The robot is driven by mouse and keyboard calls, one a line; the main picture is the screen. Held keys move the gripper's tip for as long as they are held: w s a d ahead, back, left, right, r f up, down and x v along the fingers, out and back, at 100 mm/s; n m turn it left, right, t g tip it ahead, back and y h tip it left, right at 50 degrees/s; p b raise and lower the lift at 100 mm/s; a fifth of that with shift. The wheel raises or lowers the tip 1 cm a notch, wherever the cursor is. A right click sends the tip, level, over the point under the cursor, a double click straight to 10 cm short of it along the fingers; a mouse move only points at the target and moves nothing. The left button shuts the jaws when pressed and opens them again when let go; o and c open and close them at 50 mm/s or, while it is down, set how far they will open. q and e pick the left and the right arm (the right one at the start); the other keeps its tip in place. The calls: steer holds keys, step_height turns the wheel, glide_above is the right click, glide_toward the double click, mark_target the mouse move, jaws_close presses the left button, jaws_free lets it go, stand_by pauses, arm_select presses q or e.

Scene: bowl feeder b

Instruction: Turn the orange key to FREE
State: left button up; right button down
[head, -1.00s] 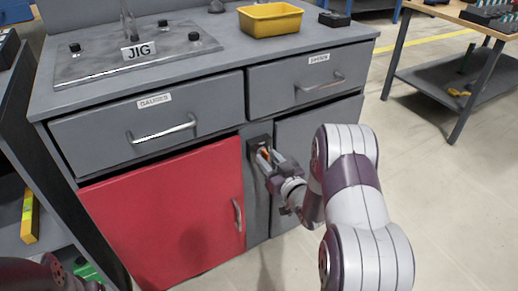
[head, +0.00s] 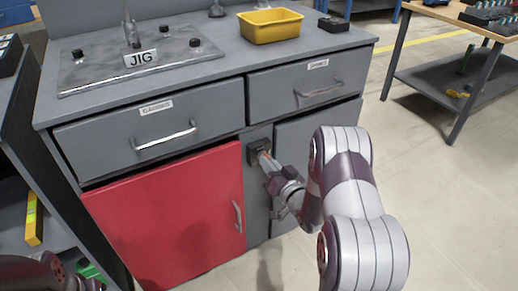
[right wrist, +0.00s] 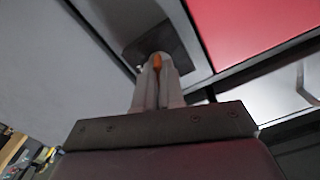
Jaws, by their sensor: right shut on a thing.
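The orange key (right wrist: 157,62) shows as a small orange sliver between the fingertips of my right gripper in the right wrist view. My right gripper (head: 265,158) is shut on it, in front of the dark lock plate (head: 257,145) on the grey post between the red door and the grey door. The plate also shows in the right wrist view (right wrist: 176,42). The fingers hide most of the key, and I cannot read any FREE marking or tell the key's angle. My left gripper is not in view; only part of my left arm shows at the lower left.
The red cabinet door (head: 170,215) with its handle is left of the lock. Two drawers with bar handles (head: 165,137) are above. The bench top holds the JIG plate (head: 85,77) and a yellow bin (head: 270,26). Open floor lies to the right.

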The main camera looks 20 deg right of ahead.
steer(key=shift+m, duration=0.4)
steer(key=shift+m+p, duration=1.25)
steer(key=shift+m, duration=1.25)
